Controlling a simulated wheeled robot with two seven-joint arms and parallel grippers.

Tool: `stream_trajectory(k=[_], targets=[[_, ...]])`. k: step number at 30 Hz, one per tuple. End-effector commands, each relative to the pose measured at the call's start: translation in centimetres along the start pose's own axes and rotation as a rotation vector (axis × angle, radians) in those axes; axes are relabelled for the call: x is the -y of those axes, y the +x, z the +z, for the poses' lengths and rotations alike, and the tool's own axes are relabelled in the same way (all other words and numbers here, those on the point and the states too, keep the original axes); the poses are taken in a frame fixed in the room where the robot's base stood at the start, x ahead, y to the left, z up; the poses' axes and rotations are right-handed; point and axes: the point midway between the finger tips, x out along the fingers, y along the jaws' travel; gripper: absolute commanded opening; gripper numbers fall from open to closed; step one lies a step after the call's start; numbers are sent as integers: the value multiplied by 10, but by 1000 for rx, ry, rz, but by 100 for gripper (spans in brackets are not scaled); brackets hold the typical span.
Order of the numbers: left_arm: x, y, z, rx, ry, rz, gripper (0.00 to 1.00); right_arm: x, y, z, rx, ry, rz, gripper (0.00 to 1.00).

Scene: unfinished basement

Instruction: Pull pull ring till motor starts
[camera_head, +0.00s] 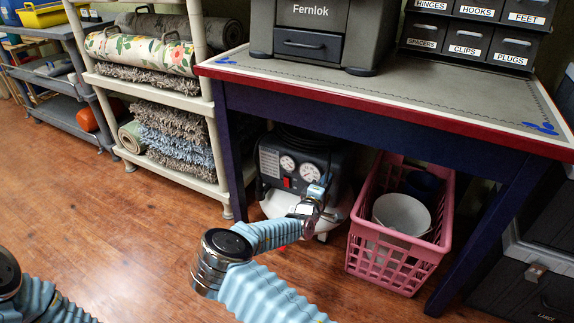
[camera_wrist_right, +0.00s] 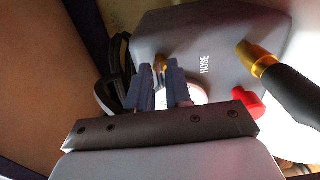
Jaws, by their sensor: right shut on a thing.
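The motor unit is an air compressor (camera_head: 268,165) under the table, with two round gauges and a red switch on its dark front panel. My right gripper (camera_head: 322,188) reaches to its right front side. In the right wrist view, the fingers of my right gripper (camera_wrist_right: 160,82) are shut on a small brass-coloured piece, the pull ring (camera_wrist_right: 159,70), by the grey panel (camera_wrist_right: 200,40) marked HOSE. The fingers hide most of the ring. My left gripper is out of view.
The table (camera_head: 400,108) with a red edge stands over the compressor. A pink crate (camera_head: 385,262) with a white bucket (camera_head: 402,213) is close on the right. A shelf (camera_head: 165,97) of rolled rugs is left. A red knob (camera_wrist_right: 248,103) and brass fitting (camera_wrist_right: 258,58) sit near the gripper.

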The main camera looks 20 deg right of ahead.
Motion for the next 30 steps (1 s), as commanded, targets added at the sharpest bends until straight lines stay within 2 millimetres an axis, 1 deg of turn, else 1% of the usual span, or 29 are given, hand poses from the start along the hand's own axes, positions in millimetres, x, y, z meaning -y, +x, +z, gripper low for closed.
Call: stream_trajectory(k=[19,30], targets=[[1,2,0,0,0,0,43,2,-11,0,0,0,-4,0],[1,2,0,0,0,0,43,2,-11,0,0,0,-4,0]])
